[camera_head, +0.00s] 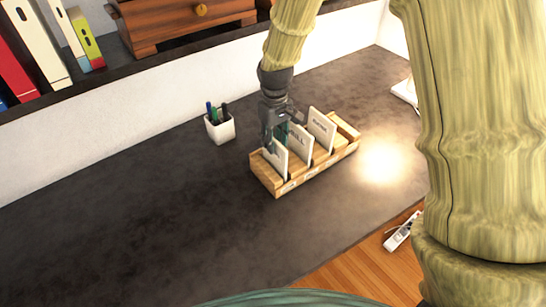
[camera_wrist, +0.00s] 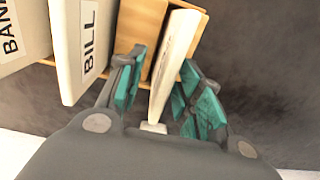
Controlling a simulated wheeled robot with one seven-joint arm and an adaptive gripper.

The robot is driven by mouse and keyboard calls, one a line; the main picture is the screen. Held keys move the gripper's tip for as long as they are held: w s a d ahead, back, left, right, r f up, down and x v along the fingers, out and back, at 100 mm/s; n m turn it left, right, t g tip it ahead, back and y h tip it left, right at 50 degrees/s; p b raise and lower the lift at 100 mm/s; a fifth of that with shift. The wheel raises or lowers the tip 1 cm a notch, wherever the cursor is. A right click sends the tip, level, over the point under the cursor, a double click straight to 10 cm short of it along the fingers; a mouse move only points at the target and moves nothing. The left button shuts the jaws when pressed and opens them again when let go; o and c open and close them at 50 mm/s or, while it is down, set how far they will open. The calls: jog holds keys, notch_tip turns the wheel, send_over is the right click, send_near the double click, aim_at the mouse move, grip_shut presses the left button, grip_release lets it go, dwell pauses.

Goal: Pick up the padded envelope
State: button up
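A wooden letter box (camera_head: 265,180) stands on the dark desk with several pale upright cards or envelopes in it. My gripper (camera_head: 271,140) is over its left end. In the wrist view my gripper (camera_wrist: 162,95) is open, with teal finger pads on either side of a thick, pale, flat item (camera_wrist: 176,55) seen edge-on. This may be the padded envelope; its face is turned away and I see no label. A gap shows between it and the left finger; the right finger is close beside it, and touching cannot be told. In the head view this item (camera_head: 277,158) is partly behind my gripper.
Upright cards marked BILL (camera_wrist: 85,45) and BANK (camera_wrist: 15,35) stand left of my gripper in the wrist view. A white pen cup (camera_head: 219,129) stands behind the box. A shelf edge (camera_head: 90,87) runs behind. The desk's left side is clear.

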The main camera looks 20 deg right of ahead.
aim_at(274, 159)
jog(key=shift+s+a+f+p, duration=0.15)
jog(key=shift+s+f+p, duration=0.3)
jog(key=shift+s, duration=0.15)
notch_tip(274, 159, down, 3)
jog(key=shift+p, duration=0.3)
jog(key=shift+w+f, duration=0.1)
jog(key=shift+w, duration=0.1)
jog(key=c, duration=0.5)
jog(key=shift+s, duration=0.1)
grip_shut()
